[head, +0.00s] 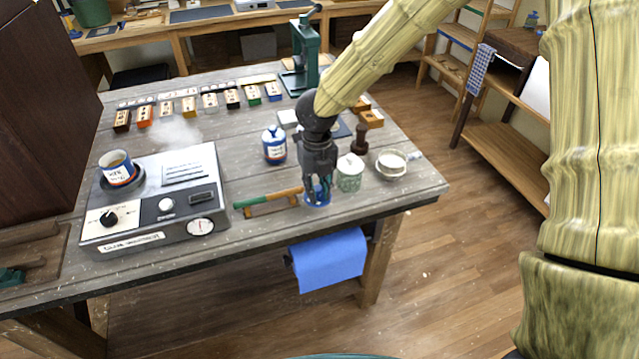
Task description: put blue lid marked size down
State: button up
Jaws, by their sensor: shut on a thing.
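My gripper (318,192) points down near the front right of the grey wooden table. Its fingers are shut on a small blue thing (318,203), which looks like the blue lid. The fingers cover much of it, and no size marking can be read. I cannot tell whether it touches the tabletop or something under it.
A green-white lidded jar (350,174) stands close to the right of my gripper, with a pale cup (391,164) beyond. A blue-white bottle (274,146) and a grey warmer (160,200) stand farther left. The table's front edge is near.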

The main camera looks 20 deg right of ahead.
aim_at(320, 190)
jog(key=w, duration=0.1)
jog(key=w+d, duration=0.1)
jog(key=w+p, duration=0.1)
jog(key=shift+d+f, duration=0.2)
jog(key=shift+d, duration=0.05)
jog(key=shift+f+p, duration=0.7)
jog(key=shift+f, duration=1)
jog(key=shift+f, duration=0.15)
jog(key=o, duration=0.5)
notch_tip(320, 190, up, 12)
jog(key=b, duration=0.2)
jog(key=shift+b, duration=0.35)
jog(key=shift+a, duration=0.1)
